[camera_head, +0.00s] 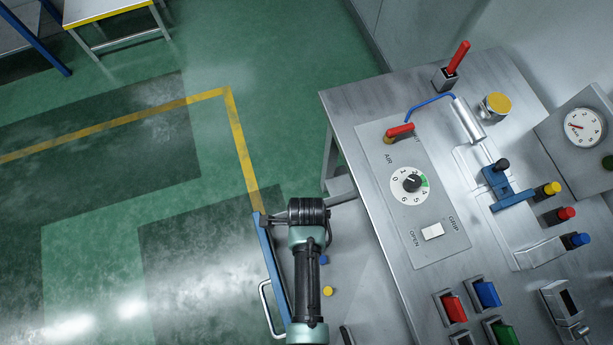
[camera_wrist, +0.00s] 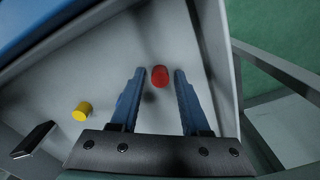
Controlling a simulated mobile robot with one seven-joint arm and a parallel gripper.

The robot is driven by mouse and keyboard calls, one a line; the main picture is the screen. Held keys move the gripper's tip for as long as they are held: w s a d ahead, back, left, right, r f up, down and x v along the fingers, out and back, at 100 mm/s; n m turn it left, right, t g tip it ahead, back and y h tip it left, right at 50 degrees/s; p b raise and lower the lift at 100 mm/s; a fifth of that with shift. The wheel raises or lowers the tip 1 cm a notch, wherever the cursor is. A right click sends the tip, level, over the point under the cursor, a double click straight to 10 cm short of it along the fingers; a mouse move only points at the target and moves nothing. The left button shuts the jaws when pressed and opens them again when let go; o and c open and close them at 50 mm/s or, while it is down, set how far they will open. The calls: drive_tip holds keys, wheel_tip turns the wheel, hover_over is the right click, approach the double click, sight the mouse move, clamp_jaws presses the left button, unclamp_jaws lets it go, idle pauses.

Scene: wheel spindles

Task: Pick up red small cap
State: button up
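The small red cap (camera_wrist: 160,77) lies on the grey floor of a tray in the wrist view. My gripper (camera_wrist: 160,72) is open, with its two blue fingers pointing toward the cap. The fingertips are to the left and right of the cap, with a gap on each side. I cannot tell how high they are above the tray floor. In the head view my arm covers this spot, so the red cap and the fingertips are hidden there.
A yellow cap (camera_wrist: 79,111) and a dark block (camera_wrist: 33,140) lie left of the fingers. The tray's grey side wall (camera_wrist: 217,45) is close to the right finger. In the head view, a metal bench (camera_head: 345,118) with switches stands right of my arm.

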clamp_jaws()
idle(0.3)
